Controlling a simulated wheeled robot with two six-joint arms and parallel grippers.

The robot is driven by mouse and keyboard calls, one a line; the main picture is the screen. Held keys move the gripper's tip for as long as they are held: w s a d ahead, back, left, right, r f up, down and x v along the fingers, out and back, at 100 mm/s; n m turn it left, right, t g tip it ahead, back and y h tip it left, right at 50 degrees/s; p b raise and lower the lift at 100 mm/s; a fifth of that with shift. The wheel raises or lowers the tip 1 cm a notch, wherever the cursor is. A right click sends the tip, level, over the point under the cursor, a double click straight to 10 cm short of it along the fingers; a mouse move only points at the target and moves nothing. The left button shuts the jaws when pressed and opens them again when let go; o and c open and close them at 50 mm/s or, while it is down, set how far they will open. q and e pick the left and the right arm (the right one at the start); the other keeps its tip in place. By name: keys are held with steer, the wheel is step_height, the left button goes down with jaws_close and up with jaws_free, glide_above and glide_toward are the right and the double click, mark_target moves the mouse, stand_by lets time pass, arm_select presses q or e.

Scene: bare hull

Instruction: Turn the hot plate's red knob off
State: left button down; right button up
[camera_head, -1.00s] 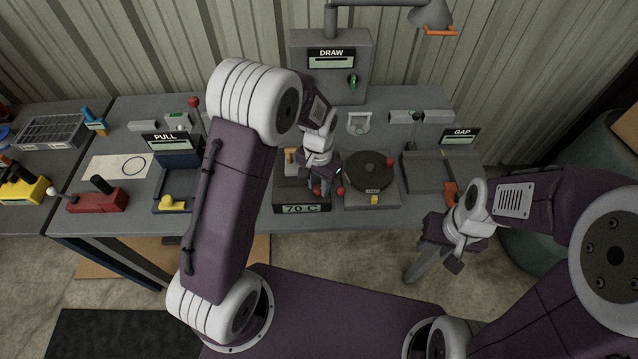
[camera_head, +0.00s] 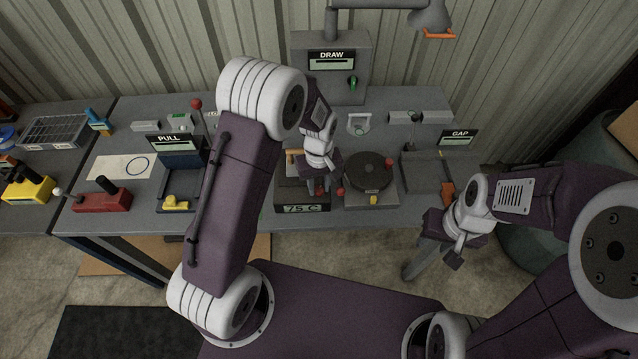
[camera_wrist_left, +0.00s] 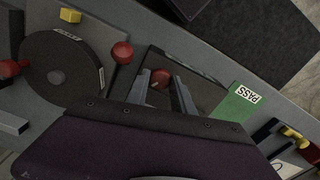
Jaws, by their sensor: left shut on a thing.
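The hot plate (camera_head: 287,196) is a dark box on the bench with a "75 C" display (camera_head: 302,208) on its front. Its red knob (camera_wrist_left: 160,77) shows between the two grey fingers in the left wrist view. My left gripper (camera_head: 318,190) reaches down over the hot plate and covers most of the knob in the head view. In the left wrist view my left gripper (camera_wrist_left: 162,98) is shut on the knob. My right gripper (camera_head: 412,274) hangs in front of the bench, away from the hot plate; its finger gap cannot be made out.
Close to the right of the hot plate stands a unit with a round dark disc (camera_head: 369,170) and red balls. A green PASS panel (camera_wrist_left: 238,103) lies near the gripper. The PULL (camera_head: 168,142), DRAW (camera_head: 331,56) and GAP (camera_head: 459,137) stations stand around.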

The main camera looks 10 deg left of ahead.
mark_target(319, 189)
arm_select(q)
steer(key=n, duration=0.5)
steer(key=shift+n+p, duration=0.4)
steer(key=shift+n, duration=0.3)
steer(key=c, duration=1.1)
jaws_free()
step_height(319, 189, up, 9)
steer(key=b, duration=0.1)
steer(key=shift+r, duration=0.1)
